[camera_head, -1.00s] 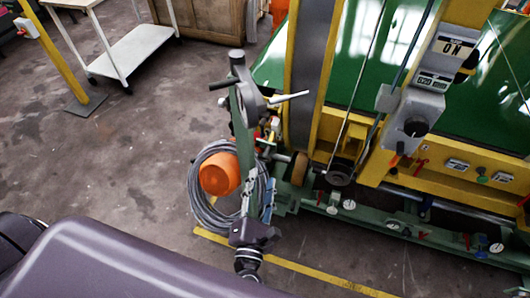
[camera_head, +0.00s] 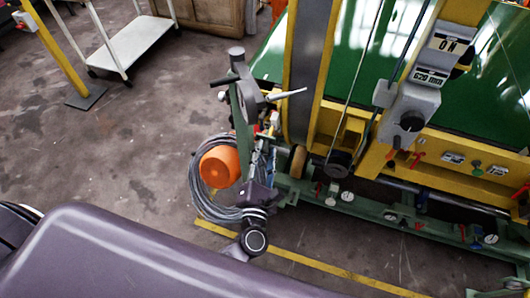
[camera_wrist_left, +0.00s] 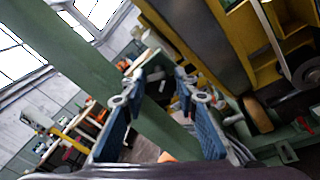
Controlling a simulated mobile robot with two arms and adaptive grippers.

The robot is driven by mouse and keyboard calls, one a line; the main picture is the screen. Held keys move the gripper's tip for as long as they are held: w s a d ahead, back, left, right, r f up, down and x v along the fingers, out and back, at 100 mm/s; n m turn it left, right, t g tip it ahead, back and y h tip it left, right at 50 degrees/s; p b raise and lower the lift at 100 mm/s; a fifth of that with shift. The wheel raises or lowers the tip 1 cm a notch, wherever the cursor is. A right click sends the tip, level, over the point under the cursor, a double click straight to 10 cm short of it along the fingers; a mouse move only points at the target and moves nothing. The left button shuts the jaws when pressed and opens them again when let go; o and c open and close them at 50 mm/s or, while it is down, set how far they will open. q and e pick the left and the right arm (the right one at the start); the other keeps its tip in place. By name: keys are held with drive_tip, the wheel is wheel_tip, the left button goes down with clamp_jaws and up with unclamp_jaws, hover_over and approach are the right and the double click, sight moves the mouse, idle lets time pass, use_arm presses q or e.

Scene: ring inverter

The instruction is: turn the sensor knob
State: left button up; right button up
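A grey control box (camera_head: 412,105) on the yellow machine frame carries a round black knob (camera_head: 411,121), which I take for the sensor knob. Plates above it read "ON" and, as far as I can make out, "620 mm". My left gripper (camera_head: 263,150) is beside the green post, well left of and below the knob in the head view. In the left wrist view its two blue-padded fingers (camera_wrist_left: 163,115) are spread apart, with the green post (camera_wrist_left: 95,75) running behind them and nothing gripped. I cannot make out the knob in the left wrist view. My right gripper does not show.
An orange cylinder (camera_head: 219,167) and a coil of grey cable (camera_head: 203,195) are beside my left gripper. A handwheel (camera_head: 247,92) with a handle tops the post. Open floor (camera_head: 120,150) lies left.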

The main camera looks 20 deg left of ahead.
use_arm(q)
drive_tip(key=c, duration=0.5)
drive_tip(key=shift+f, duration=0.1)
drive_tip(key=m+y+b, duration=0.1)
drive_tip(key=m+b, duration=0.1)
drive_tip(key=m+t+b, duration=0.1)
drive_tip(key=m+b, duration=0.1)
drive_tip(key=shift+d+f+y, duration=0.15)
drive_tip(key=shift+f+y, duration=0.2)
drive_tip(key=shift+y, duration=0.05)
drive_tip(key=m+t+y+b, duration=0.1)
drive_tip(key=m+b, duration=0.2)
drive_tip(key=m, duration=0.1)
drive_tip(key=shift+m, duration=0.3)
drive_tip(key=o, duration=0.9)
